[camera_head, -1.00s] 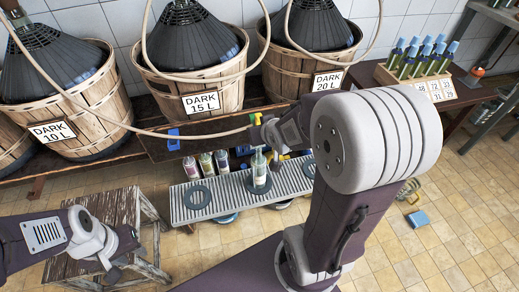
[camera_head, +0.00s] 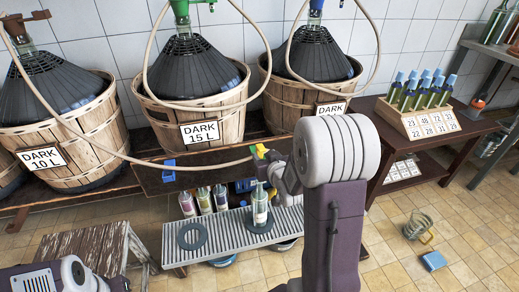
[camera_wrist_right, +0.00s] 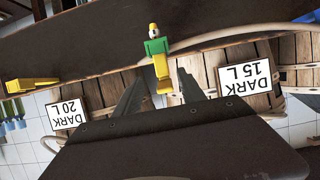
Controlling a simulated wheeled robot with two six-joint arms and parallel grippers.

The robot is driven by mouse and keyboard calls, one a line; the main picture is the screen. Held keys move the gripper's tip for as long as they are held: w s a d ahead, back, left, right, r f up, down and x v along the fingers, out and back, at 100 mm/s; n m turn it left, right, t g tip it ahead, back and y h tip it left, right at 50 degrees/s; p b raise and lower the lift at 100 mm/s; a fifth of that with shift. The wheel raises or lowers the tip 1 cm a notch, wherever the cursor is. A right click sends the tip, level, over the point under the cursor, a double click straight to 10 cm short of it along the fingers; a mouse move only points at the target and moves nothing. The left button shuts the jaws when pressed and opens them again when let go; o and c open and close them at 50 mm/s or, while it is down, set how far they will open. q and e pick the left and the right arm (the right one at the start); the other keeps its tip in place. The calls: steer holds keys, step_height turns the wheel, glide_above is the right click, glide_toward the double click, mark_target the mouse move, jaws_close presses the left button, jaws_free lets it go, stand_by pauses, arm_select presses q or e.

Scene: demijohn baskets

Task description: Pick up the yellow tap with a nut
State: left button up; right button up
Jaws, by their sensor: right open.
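The yellow tap (camera_head: 262,149), with a green part, is at the end of a beige hose in the head view, below and right of the DARK 15 L label. In the right wrist view the tap (camera_wrist_right: 161,66) has a green body and a small yellow top. My right gripper (camera_wrist_right: 163,90) is open there, one finger on each side of the tap's yellow lower end. I cannot tell whether they touch it. My left gripper (camera_head: 118,284) is at the bottom left edge of the head view, mostly cut off.
Baskets with dark demijohns (camera_head: 193,75) stand on a dark bench behind. A slatted metal shelf (camera_head: 215,238) below holds bottles and black rings. A wooden stool (camera_head: 85,243) stands at left, a bottle rack (camera_head: 428,124) on a table at right. A yellow piece (camera_wrist_right: 32,85) lies left in the wrist view.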

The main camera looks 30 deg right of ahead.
mark_target(261, 156)
steer(key=b+x, duration=0.1)
steer(key=x, duration=0.1)
steer(key=b+x, duration=0.1)
steer(key=x, duration=0.1)
steer(key=shift+w+a+f, duration=0.15)
steer(key=shift+w+f, duration=0.3)
steer(key=shift+w, duration=0.2)
jaws_close()
